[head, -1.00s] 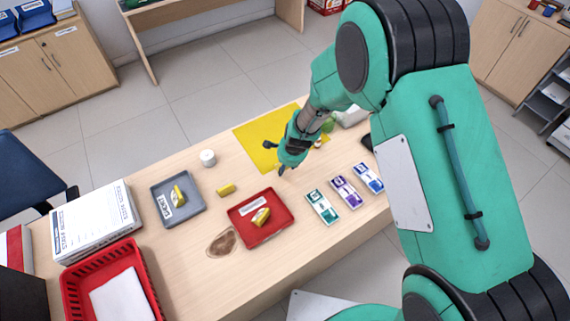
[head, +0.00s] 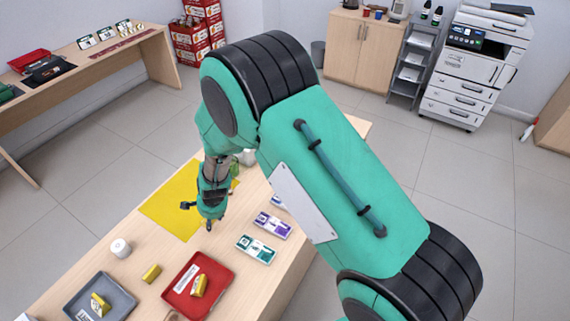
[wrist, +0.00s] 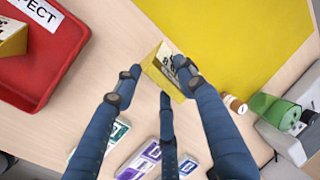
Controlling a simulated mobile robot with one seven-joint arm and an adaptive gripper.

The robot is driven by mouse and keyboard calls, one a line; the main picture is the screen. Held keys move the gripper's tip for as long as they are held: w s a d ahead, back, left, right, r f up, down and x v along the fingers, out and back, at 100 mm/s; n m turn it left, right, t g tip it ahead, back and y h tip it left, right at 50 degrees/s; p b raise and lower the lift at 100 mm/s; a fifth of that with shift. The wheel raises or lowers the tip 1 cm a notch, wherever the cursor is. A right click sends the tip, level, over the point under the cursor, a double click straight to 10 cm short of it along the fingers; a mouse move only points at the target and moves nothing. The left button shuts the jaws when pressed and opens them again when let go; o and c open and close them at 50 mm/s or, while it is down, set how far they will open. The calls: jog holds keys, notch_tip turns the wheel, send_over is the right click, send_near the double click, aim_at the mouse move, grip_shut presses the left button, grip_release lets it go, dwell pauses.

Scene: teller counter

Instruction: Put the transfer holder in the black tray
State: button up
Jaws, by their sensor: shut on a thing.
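My gripper (head: 209,227) is over the counter, between the red tray and the yellow mat. In the wrist view its fingers (wrist: 157,75) are shut on a small yellow holder (wrist: 153,75) with a white face and dark print. I cannot read the print, so I cannot confirm it is the transfer holder. The held holder is not clear in the head view. Other yellow holders lie in the grey tray (head: 99,305), on the bare counter (head: 151,273) and in the red tray (head: 200,286). A black tray-like thing (head: 48,70) lies on the far left table.
The red tray (head: 217,300) and grey tray (head: 77,293) stand at the front left. A yellow mat (head: 167,207) lies behind the gripper. Teal and purple packs (head: 256,249) lie to its right. A white round container (head: 120,248) stands left. A green cup (wrist: 272,110) lies near the mat.

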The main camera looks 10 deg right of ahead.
jog(key=w+d, duration=0.2)
jog(key=d, duration=0.4)
jog(key=w+d+m, duration=0.1)
jog(key=w+d, duration=0.1)
jog(key=d, duration=0.4)
jog(key=w+d+m, duration=0.1)
jog(key=w+d, duration=0.2)
jog(key=d, duration=0.3)
jog(key=shift+d+r+h, duration=0.15)
jog(key=shift+d+h, duration=0.15)
jog(key=d, duration=0.6)
jog(key=w+d+m, duration=0.1)
jog(key=d, duration=0.5)
jog(key=d+m, duration=0.1)
jog(key=d, duration=0.5)
jog(key=shift+w+d+r+t, duration=0.2)
jog(key=shift+w+d+t, duration=0.1)
jog(key=shift+w, duration=0.1)
jog(key=w, duration=0.5)
jog(key=w+f+b, duration=0.1)
jog(key=w, duration=0.4)
jog(key=w+d, duration=0.1)
jog(key=w, duration=0.4)
jog(key=shift+f, duration=0.2)
jog(key=shift+w, duration=0.15)
jog(key=shift+w+f, duration=0.1)
jog(key=shift+w, duration=0.1)
jog(key=shift+w+f+b, duration=0.1)
jog(key=shift+f+b, duration=0.65)
jog(key=shift+f, duration=0.95)
